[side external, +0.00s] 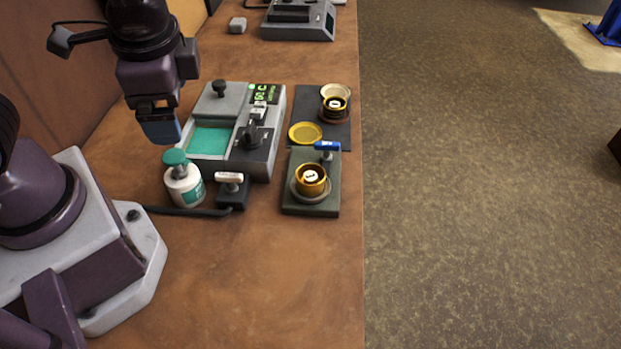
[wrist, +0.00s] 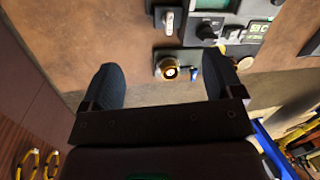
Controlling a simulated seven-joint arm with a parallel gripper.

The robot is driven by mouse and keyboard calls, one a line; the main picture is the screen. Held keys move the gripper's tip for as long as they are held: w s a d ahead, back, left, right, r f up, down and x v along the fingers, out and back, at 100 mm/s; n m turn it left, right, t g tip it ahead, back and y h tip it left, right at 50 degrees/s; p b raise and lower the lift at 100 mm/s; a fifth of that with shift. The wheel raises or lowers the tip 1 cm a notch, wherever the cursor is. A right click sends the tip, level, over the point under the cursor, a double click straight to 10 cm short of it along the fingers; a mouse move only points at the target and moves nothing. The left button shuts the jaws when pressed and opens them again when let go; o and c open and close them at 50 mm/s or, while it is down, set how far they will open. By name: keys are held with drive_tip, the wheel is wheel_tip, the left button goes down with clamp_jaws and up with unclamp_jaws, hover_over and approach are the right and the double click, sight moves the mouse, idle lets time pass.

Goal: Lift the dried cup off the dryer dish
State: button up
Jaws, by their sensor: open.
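A second amber cup (side external: 335,106) stands on a dark pad farther back. I cannot tell from the labels which one is dried. My gripper (side external: 162,132) is open and empty, raised above the left side of the grey unit, apart from both cups. In the wrist view, one amber cup (wrist: 169,70) shows far below, between my spread fingers (wrist: 161,61).
A grey unit (side external: 233,110) with a green display and teal window stands left of the cups. A white bottle (side external: 184,187) with a green cap and a white-handled stamp (side external: 231,186) stand before it.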

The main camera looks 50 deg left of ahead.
wheel_tip(320, 180, down, 6)
drive_tip(key=f+m+y, duration=0.1)
drive_tip(key=m+y, duration=0.4)
drive_tip(key=m, duration=0.2)
drive_tip(key=m+t+h, duration=0.2)
drive_tip(key=m+t, duration=1)
drive_tip(key=m, duration=0.6)
approach(312, 173)
drive_tip(key=x, duration=0.9)
drive_tip(key=shift+w, duration=0.1)
drive_tip(key=c, duration=1)
